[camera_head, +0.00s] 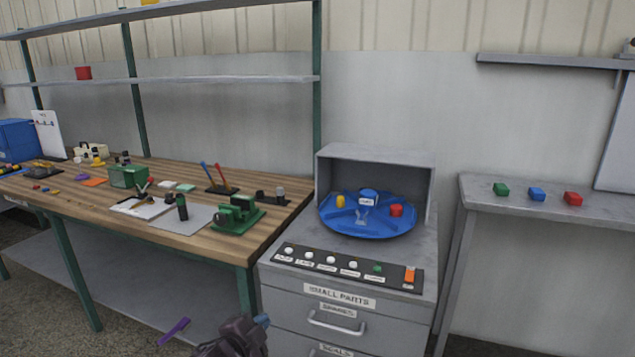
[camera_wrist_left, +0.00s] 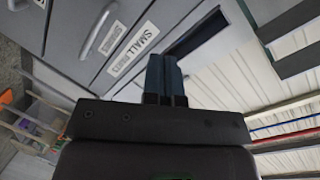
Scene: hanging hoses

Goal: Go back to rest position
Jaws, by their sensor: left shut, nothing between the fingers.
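My left gripper (camera_head: 262,320) shows at the bottom edge of the head view, low in front of the grey drawer cabinet (camera_head: 292,303). Its dark body is partly cut off by the frame. In the left wrist view its two blue-grey fingers (camera_wrist_left: 164,78) are pressed together with nothing between them. The cabinet front, with its "SMALL PARTS" label (camera_wrist_left: 133,48), shows beyond the fingers. My right gripper is in neither view.
The cabinet carries a blue round tray (camera_head: 345,222) under a grey hood and a row of buttons (camera_head: 350,266). A cluttered wooden workbench (camera_head: 262,237) stands left. A grey shelf (camera_head: 600,211) with three coloured blocks stands right. A purple strip (camera_head: 173,331) shows at the lower left.

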